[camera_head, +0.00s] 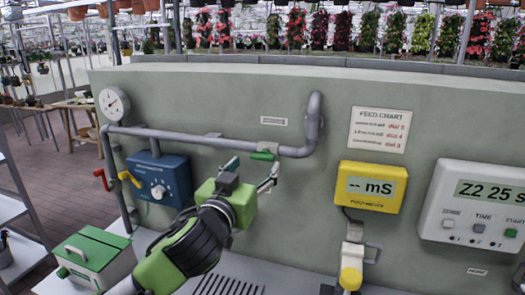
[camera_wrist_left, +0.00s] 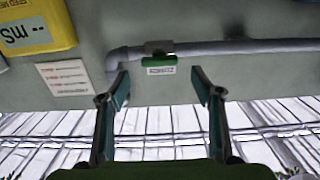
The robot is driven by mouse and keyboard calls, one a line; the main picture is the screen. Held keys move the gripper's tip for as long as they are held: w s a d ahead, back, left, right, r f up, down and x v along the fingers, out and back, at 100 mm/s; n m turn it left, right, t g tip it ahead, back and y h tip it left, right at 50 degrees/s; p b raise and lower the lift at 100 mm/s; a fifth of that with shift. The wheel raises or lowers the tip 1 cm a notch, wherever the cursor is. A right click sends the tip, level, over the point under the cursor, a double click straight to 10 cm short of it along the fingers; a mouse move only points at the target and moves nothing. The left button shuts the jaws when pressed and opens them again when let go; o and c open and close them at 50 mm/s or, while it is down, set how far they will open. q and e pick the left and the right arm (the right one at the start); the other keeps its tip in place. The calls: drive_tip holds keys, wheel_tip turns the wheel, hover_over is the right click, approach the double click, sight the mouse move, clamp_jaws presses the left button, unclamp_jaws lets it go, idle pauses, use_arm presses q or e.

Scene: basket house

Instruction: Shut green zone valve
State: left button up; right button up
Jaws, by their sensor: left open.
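The green valve handle (camera_head: 263,156) is a small bar on the grey pipe (camera_head: 220,142) that runs along the grey-green wall panel. It lies lengthwise along the pipe below a pale valve body (camera_head: 271,148). My left gripper (camera_head: 252,171) is open and empty, with its fingers pointing at the handle. In the left wrist view, which shows the panel upside down, the handle (camera_wrist_left: 159,60) lies ahead between the spread fingertips (camera_wrist_left: 160,82). Whether a finger touches it cannot be told. My right gripper is in neither view.
A pressure gauge (camera_head: 115,103), red lever (camera_head: 102,179), yellow lever (camera_head: 130,179) and blue control box (camera_head: 160,179) are on the left. A yellow meter (camera_head: 371,187) and white timer (camera_head: 475,209) are on the right. A green-lidded box (camera_head: 95,256) stands lower left.

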sight(262, 158)
use_arm(q)
drive_tip(key=p+x, duration=0.1)
drive_tip(key=x, duration=0.4)
drive_tip(key=shift+w+d+r+p, duration=0.15)
drive_tip(key=shift+w+p, duration=0.05)
drive_tip(key=shift+p, duration=0.2)
drive_tip(key=shift+w+d, duration=0.2)
drive_tip(key=shift+w, duration=0.5)
drive_tip(key=c, duration=1.1)
